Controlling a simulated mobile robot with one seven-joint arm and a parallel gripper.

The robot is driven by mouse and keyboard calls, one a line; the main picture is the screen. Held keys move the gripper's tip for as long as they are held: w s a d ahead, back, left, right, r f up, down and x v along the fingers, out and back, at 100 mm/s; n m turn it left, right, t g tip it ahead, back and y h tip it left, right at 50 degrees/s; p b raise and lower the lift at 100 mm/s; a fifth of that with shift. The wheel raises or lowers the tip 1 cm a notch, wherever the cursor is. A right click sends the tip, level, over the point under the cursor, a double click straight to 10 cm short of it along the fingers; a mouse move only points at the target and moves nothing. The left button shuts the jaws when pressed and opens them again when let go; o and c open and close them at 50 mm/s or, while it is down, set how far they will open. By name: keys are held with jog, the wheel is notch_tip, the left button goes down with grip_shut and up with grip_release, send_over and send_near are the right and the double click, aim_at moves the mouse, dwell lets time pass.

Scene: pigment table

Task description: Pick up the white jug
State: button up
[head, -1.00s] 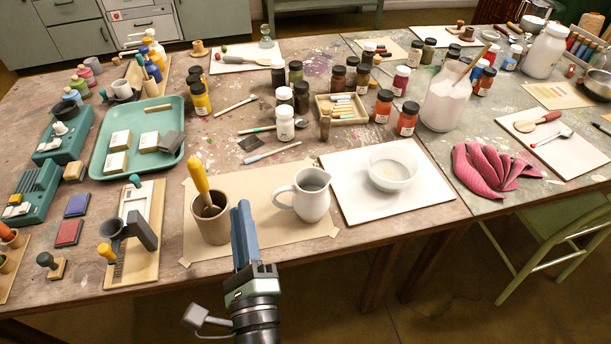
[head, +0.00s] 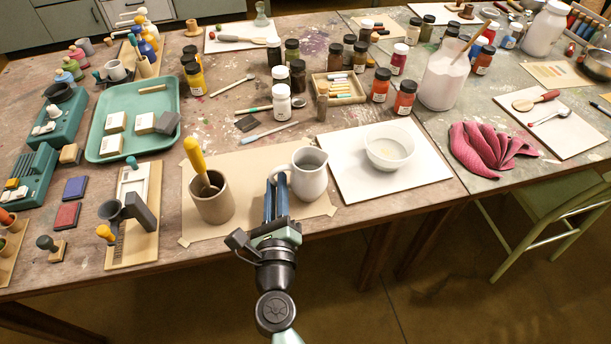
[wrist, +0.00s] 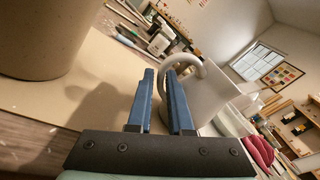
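The white jug (head: 311,176) stands upright on the brown paper sheet (head: 244,218) near the table's front edge. Its handle points left, toward my gripper. My gripper (head: 276,184) is just left of the jug, with its blue fingers pointing away from the front edge. In the wrist view the jug (wrist: 208,95) is right of centre, and its curved handle rises by the fingertips (wrist: 164,72). The fingers stand apart with a gap between them. The handle appears at or just beyond the tips; I cannot tell whether it lies between them.
A brown pot (head: 213,202) with a yellow-handled tool stands close left of my gripper. A glass bowl (head: 389,150) on a white board (head: 430,172) is to the right. Several jars and a chalk box (head: 340,99) are behind the jug.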

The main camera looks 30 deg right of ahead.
jog(key=x, duration=0.4)
grip_shut()
dwell(1.4)
